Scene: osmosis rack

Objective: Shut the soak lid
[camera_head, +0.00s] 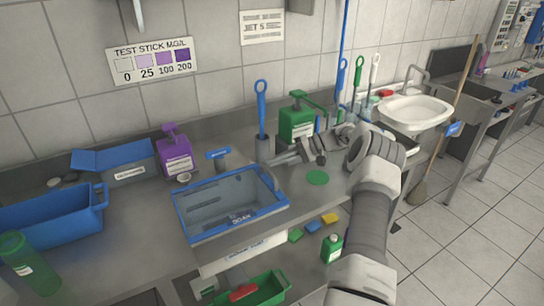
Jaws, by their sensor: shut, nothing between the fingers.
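The soak bath is a grey basin with a blue rim (181,218), set in the steel counter at the centre of the head view. My gripper (275,161) is shut and empty, above the counter just behind and right of the basin's back right corner. It appears apart from the rim. My arm reaches in from the lower right.
A purple dispenser (174,152) and a small blue-topped post (218,154) stand behind the basin. A green dispenser (296,120) and a blue brush (261,105) stand near my gripper. A blue tub (50,218) is left; a white sink (414,112) is right.

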